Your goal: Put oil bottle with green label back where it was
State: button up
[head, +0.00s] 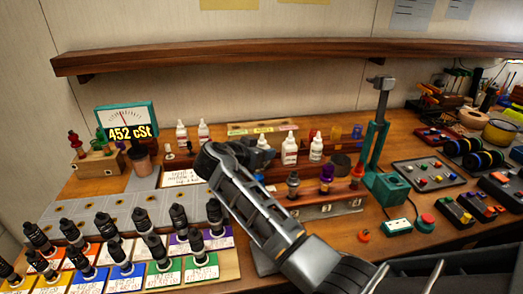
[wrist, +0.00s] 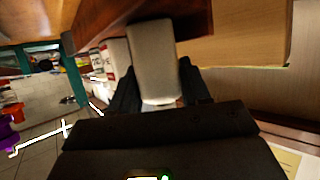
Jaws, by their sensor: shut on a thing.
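My gripper (wrist: 157,84) is shut on a pale, whitish bottle (wrist: 152,55) in the wrist view, with a dark finger on each side of it. No label shows on the bottle's visible side, so I cannot confirm a green one. In the head view my arm hides most of the gripper and its load. Bottles with red-marked labels (wrist: 110,60) show beside the held one in the wrist view.
A wooden shelf (head: 290,55) runs along the wall above the bench. A green meter (head: 127,122) reads 452 cSt at the left. A green press stand (head: 376,145) rises right of the rack. Several black-topped bottles on colored cards fill the front left.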

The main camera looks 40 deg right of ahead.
jog(key=shift+f, duration=0.1)
jog(key=o, duration=1.1)
jog(key=shift+c, duration=0.2)
jog(key=b+v, duration=0.2)
jog(key=v, duration=1)
